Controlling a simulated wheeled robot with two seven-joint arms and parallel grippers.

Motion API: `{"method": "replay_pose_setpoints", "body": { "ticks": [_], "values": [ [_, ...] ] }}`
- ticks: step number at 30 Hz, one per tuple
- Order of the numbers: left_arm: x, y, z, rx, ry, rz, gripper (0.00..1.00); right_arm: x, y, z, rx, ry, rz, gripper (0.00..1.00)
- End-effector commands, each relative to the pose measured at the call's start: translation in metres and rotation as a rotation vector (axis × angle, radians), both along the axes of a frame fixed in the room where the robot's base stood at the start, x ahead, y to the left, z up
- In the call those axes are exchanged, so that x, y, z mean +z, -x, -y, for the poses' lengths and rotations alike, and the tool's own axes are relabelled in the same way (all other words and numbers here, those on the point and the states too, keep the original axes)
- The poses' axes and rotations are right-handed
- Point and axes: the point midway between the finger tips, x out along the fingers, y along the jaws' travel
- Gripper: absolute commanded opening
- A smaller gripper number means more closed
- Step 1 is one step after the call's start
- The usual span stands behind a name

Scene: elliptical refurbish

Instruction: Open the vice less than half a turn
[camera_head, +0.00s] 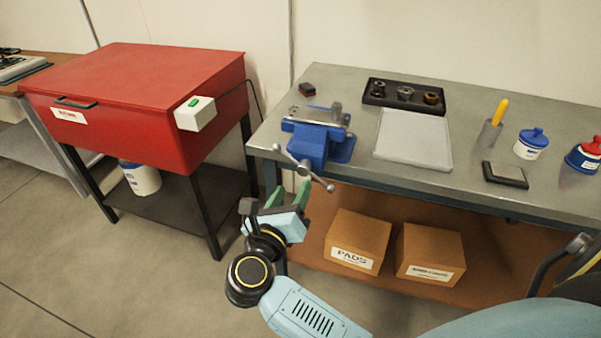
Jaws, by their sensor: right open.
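The blue vice (313,143) is mounted at the left front corner of the grey workbench (370,180). Its metal handle bar (318,180) sticks out at the front and lies slanted, running from upper left to lower right. My right gripper (289,194) is in front of and below the handle, with its green fingers pointing up towards it. The fingers are apart with nothing between them. Whether a finger touches the bar cannot be told from this view. My left gripper is not in view.
Cardboard boxes (358,240) sit on the shelf below. A red cabinet (140,85) stands left, with a floor gap between.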

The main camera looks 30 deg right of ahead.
Motion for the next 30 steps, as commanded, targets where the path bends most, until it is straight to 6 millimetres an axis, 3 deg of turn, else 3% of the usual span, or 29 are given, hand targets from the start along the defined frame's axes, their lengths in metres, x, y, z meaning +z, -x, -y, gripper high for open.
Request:
{"method": "replay_pose_setpoints", "body": {
  "ticks": [3, 9, 22, 30],
  "values": [
    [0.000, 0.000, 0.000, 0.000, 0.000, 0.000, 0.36, 0.001, -0.017, 0.020, -0.001, 0.005, 0.003, 0.48],
    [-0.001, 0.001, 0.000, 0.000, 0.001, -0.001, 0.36, 0.000, -0.035, 0.042, 0.000, 0.003, 0.000, 0.48],
    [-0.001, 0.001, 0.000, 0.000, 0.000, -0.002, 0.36, 0.000, -0.043, 0.050, 0.000, -0.001, -0.001, 0.48],
    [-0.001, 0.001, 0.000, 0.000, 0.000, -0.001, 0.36, 0.000, -0.042, 0.050, 0.000, -0.001, -0.001, 0.16]
  ]
}}
